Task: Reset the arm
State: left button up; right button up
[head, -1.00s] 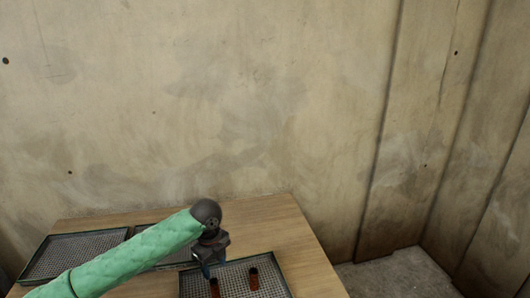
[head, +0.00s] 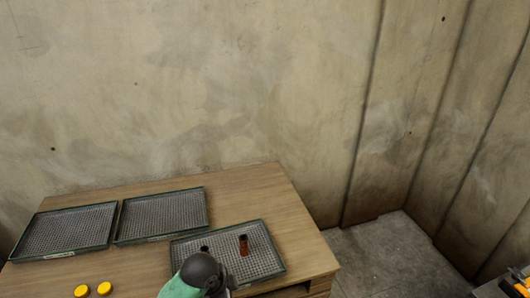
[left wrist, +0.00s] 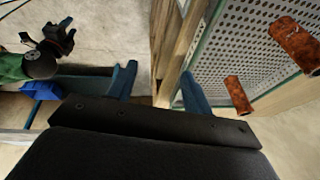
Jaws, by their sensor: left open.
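My left arm (head: 200,272) comes in at the bottom of the head view, with a green sleeve and a dark joint in front of the near tray. A dark gripper on a green sleeve, apparently my right gripper (left wrist: 52,42), shows at the upper left of that view.
The near tray (head: 270,270) holds a reddish-brown cylinder (head: 244,245) and another mostly hidden one (head: 205,249). Two empty mesh trays (head: 66,230) (head: 160,216) lie behind to the left. Two yellow round caps (head: 81,289) (head: 104,288) are at the front left. Clear floor (head: 385,262) is right of the wooden table (head: 250,195).

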pick_arm(q)
jog(key=s+a+f+n+t+y, duration=0.1)
jog(key=s+a+f+n+y, duration=0.1)
jog(key=s+a+n, duration=0.6)
jog(key=s+a+f+n+y, duration=0.1)
jog(key=s+a+f+n, duration=0.3)
jog(key=s, duration=0.7)
jog(key=s+d+f+g, duration=0.1)
jog(key=d+f, duration=0.1)
jog(key=f, duration=1.4)
jog(key=s+d+f+n+g, duration=0.1)
jog(key=s+d+f, duration=0.1)
jog(key=f, duration=1.4)
jog(key=shift+s+d+h, duration=0.25)
jog(key=shift+d+h, duration=0.05)
jog(key=shift+d, duration=0.05)
